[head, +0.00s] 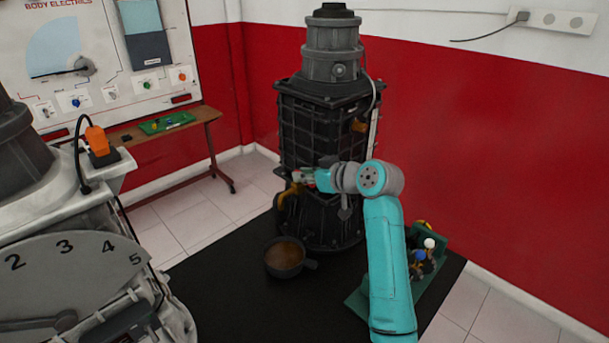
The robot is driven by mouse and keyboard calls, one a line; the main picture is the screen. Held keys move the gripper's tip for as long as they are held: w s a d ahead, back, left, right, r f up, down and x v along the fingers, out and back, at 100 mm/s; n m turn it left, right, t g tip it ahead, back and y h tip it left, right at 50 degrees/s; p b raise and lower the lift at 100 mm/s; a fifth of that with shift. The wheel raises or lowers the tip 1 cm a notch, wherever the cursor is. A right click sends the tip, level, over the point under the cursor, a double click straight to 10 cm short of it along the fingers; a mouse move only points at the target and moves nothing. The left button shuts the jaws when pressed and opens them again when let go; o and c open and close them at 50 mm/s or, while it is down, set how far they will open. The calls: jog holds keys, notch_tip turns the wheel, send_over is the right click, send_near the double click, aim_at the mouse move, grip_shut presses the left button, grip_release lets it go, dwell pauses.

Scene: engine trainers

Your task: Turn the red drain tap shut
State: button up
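A black engine unit (322,212) stands upright on a dark mat. A yellow-orange spout or tap (287,196) sticks out low on its left side. My gripper (300,177) is at the engine's left front, just above and beside the yellow-orange spout. It is small and partly merged with the dark parts behind it. I cannot tell whether its fingers are open or shut, or whether they touch the tap. A dark round pan (285,258) with brown content stands on the mat below the spout.
A green stand (428,262) with coloured knobs is at the right, beside my arm. A grey machine with a numbered dial (75,270) fills the left front. A wooden bench (187,125) stands under the training board at the back left. Bare mat (235,300) lies around the pan.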

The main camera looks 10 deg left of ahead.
jog(key=o, duration=0.4)
jog(key=shift+o, duration=0.2)
jog(key=v, duration=1.2)
